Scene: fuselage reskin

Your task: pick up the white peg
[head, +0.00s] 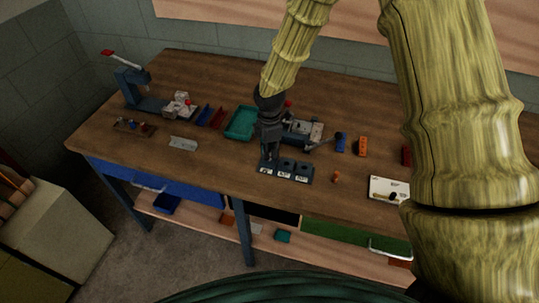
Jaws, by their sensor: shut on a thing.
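My gripper (268,153) is dark and points down at the left end of a dark block (287,169) with several white-labelled places. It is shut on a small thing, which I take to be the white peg. The peg itself cannot be made out; the fingers and the small scale hide it. I cannot tell whether it sits in the block or is clear of it.
A grey vise-like device (303,131) stands just behind the block. A green tray (240,122) is to the left, with a blue press (133,88) farther left. An orange piece (337,177) and a white box (385,188) lie to the right.

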